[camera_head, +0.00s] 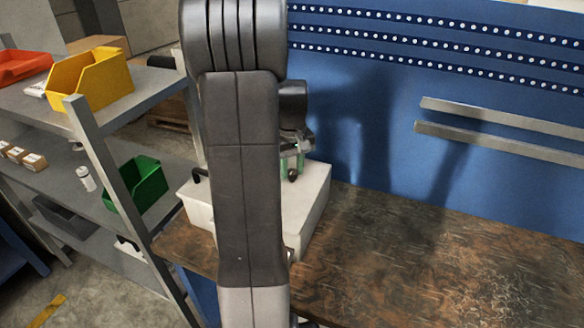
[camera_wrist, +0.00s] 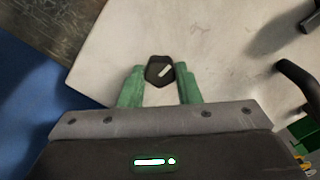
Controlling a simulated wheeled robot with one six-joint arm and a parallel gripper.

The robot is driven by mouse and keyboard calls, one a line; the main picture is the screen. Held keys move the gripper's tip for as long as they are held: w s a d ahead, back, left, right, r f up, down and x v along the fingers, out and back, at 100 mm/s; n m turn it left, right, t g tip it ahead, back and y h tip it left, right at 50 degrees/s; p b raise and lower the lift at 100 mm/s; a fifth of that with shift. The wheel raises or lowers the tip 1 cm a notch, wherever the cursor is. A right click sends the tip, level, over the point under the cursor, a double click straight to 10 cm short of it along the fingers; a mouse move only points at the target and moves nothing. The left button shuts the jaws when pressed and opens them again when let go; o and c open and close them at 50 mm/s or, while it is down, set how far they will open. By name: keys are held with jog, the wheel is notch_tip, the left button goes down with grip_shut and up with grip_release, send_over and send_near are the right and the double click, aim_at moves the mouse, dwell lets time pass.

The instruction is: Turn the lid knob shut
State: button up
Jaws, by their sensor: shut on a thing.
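The lid knob (camera_wrist: 159,71) is small and dark with a pale mark line slanting up to the right in the wrist view. It sits on top of a white box (camera_wrist: 215,50). My gripper (camera_wrist: 160,75) is shut on the knob, with a green finger on each side of it. In the head view the white box (camera_head: 312,205) stands on the bench, and my arm hides much of it. The gripper (camera_head: 292,165) shows only in part there, above the box top, and the knob shows poorly beside the fingers.
A black handle (camera_wrist: 297,77) rises from the box at the right of the wrist view. The brown bench (camera_head: 440,250) is clear to the right. A blue pegboard wall (camera_head: 370,110) stands behind. A shelf with yellow (camera_head: 90,80) and green (camera_head: 137,185) bins stands at left.

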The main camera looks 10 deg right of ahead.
aim_at(292, 172)
dwell(0.4)
jog(key=o, duration=1)
notch_tip(292, 172, up, 14)
jog(key=shift+f+b, duration=0.1)
jog(key=shift+b, duration=0.4)
notch_tip(292, 172, down, 14)
jog(key=shift+r+p, duration=0.1)
jog(key=shift+p, duration=0.4)
